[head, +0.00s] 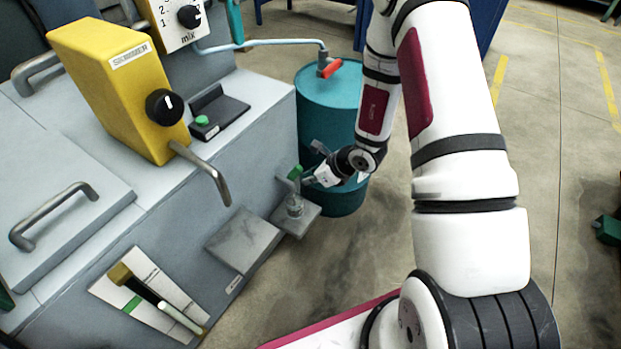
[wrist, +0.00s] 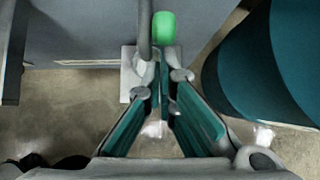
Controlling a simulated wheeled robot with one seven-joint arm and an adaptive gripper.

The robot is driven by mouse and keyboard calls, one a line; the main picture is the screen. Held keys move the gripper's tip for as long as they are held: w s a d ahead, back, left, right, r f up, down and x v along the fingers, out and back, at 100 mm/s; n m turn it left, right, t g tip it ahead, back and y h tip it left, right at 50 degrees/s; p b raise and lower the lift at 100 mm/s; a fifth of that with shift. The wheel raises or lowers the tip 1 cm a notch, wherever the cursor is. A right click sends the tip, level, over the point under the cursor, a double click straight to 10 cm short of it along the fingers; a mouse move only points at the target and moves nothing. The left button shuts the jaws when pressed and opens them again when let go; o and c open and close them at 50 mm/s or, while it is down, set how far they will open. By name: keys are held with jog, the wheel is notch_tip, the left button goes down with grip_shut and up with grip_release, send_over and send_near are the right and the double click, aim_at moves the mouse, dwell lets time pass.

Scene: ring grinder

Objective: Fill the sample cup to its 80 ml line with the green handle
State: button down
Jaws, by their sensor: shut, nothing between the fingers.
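The green handle (head: 295,172) is on a small tap at the right end of the grey machine. In the wrist view the green handle (wrist: 164,27) is at the top centre, just beyond my fingertips. The sample cup (head: 294,207) looks clear and stands under the tap on a small grey ledge (head: 309,217). Its 80 ml line and liquid level are too small to tell. My gripper (head: 309,181) is right beside the tap; its fingers (wrist: 163,78) come together, empty, below the handle. In the wrist view, the fingers and tap partly hide the cup.
A teal drum (head: 325,95) stands close behind and right of the tap. A pipe with a red lever (head: 330,69) ends above it. A yellow box (head: 115,85) with a black knob and spout sits on the machine. A grey plate (head: 243,240) juts out left of the ledge.

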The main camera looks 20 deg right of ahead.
aim_at(301, 170)
jog(key=shift+w+a+r+g+h+p, duration=0.3)
jog(key=shift+r+g+h+p, duration=0.35)
jog(key=shift+p, duration=0.55)
jog(key=shift+w+a+r+g+h+p, duration=0.5)
jog(key=shift+w+r+g+p, duration=0.35)
jog(key=shift+p, duration=1.65)
jog(key=shift+f, duration=0.15)
jog(key=shift+s, duration=0.1)
